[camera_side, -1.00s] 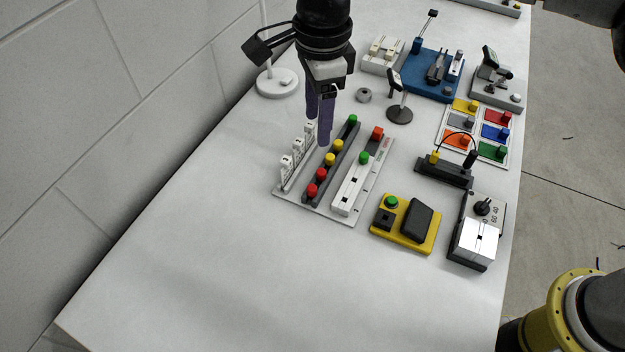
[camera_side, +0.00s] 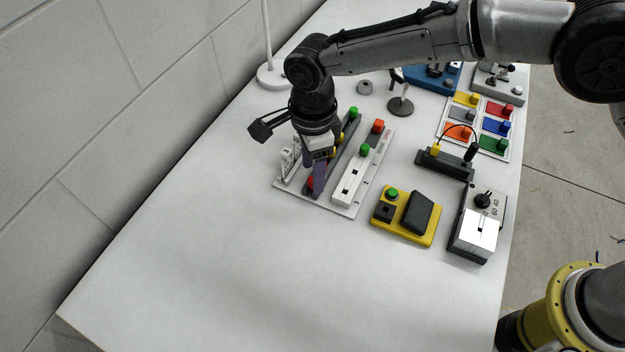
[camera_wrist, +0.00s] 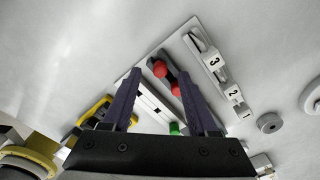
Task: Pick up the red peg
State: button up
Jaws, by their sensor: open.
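Two round red pegs stand on the dark rail of a pale board; one shows in the wrist view (camera_wrist: 160,68) and the other just behind it (camera_wrist: 177,90). In the side view, only a bit of a red peg (camera_side: 309,183) shows beside my fingers. My gripper (camera_side: 318,188) is low over the near end of the rail, pointing down. In the wrist view my gripper (camera_wrist: 157,76) is open, its purple fingers on either side of the red pegs. I cannot tell the fingertips' height against the pegs. The rail's yellow pegs are mostly hidden by my wrist.
A white slider with a green knob (camera_side: 365,150) and a red block (camera_side: 378,126) stand right of the rail. Numbered white switches (camera_side: 287,160) stand to its left. A yellow button box (camera_side: 405,216) sits further right. The table's near left is clear.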

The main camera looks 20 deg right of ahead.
jog(key=shift+f, duration=1.2)
grip_shut()
